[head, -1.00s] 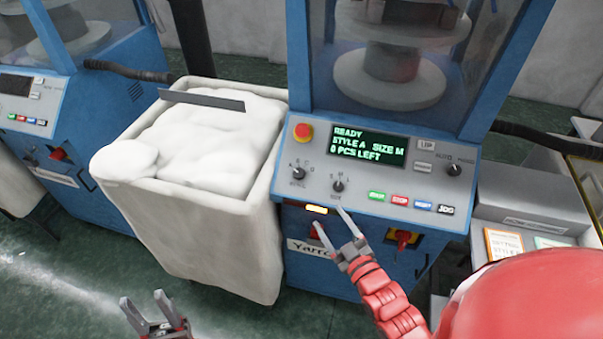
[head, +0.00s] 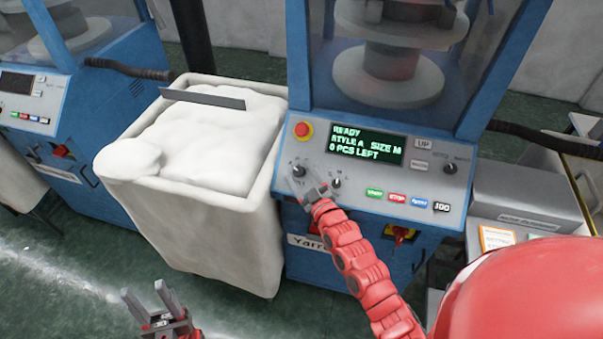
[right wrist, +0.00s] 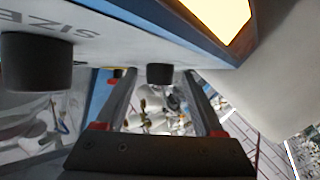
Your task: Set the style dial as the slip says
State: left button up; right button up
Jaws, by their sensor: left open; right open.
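The style dial (head: 299,163) is a small dark knob at the left of the grey control panel (head: 350,190). My right gripper (head: 304,182) is open at this dial and partly covers it. In the right wrist view the black dial (right wrist: 160,73) shows between the two open fingers; I cannot tell whether they touch it. The display (head: 366,144) reads READY, STYLE A, SIZE M, 0 PCS LEFT. An orange-edged card (head: 496,238), perhaps the slip, lies at the right; its text is unreadable. My left gripper (head: 148,303) is open and empty, low over the floor.
The size dial (head: 336,183) sits just right of my right gripper; it also shows in the right wrist view (right wrist: 36,62). A red stop button (head: 302,130) is above, and coloured buttons (head: 397,198) are to the right. A white bin (head: 215,220) stands left of the machine.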

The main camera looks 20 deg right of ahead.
grip_shut()
dwell(0.4)
